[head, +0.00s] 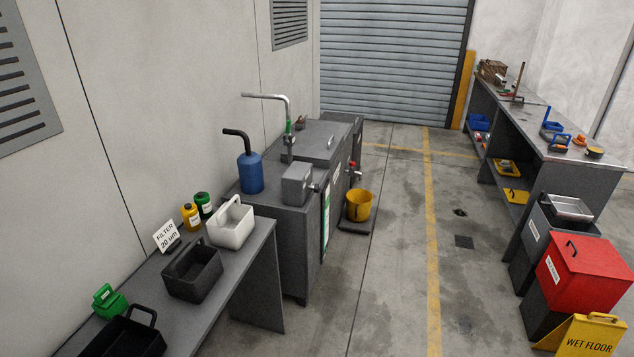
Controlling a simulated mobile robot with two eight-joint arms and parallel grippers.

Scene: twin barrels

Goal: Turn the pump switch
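A grey cabinet (275,222) stands against the left wall. On its top front corner sits a grey box (297,184) with a small dark knob (316,188) on its right side. This may be the pump switch, but its position is too small to read. A blue cylinder with a black bent pipe (251,172) stands beside the box. A silver spout pipe (270,97) with a green part rises behind it. Neither of my grippers is in view.
A bench with a black bin (192,273) and a white bin (231,224) stands at near left. A yellow bucket (359,204) is on the floor right of the cabinet. A red box (579,272) and wet floor sign (588,336) are at right. The middle aisle is clear.

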